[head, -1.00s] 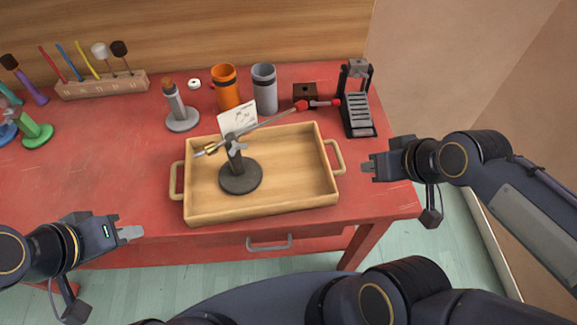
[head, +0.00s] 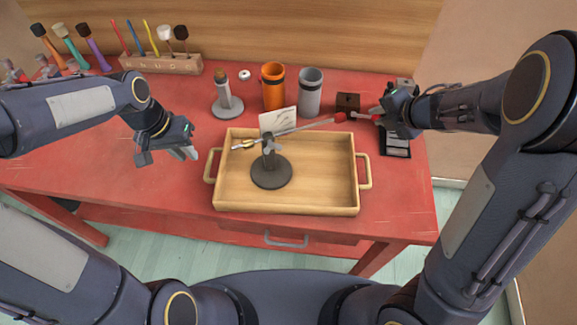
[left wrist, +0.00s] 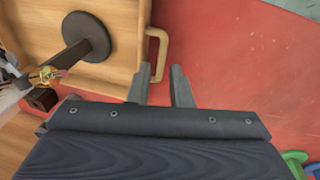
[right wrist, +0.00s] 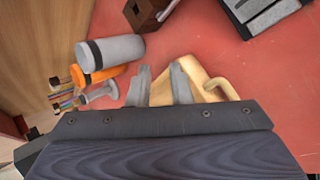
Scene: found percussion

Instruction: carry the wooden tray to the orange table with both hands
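The wooden tray (head: 285,207) sits on the red table, with a handle at each end. A black stand (head: 271,172) with a round base and a slanted rod is in it. My left gripper (head: 190,153) is open and empty, just left of the tray's left handle (head: 211,165). In the left wrist view that handle (left wrist: 158,48) shows beyond the parted fingers (left wrist: 160,80). My right gripper (head: 380,112) is above the back right of the table, behind the right handle (head: 365,172). Its fingers (right wrist: 160,85) are apart and empty in the right wrist view. No orange table is in view.
An orange cup (head: 273,88), a grey cup (head: 310,92) and a grey stand (head: 227,103) are behind the tray. A small brown box (head: 347,103) and a black rack (head: 397,143) are near my right gripper. A wooden holder (head: 165,64) stands at the back left.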

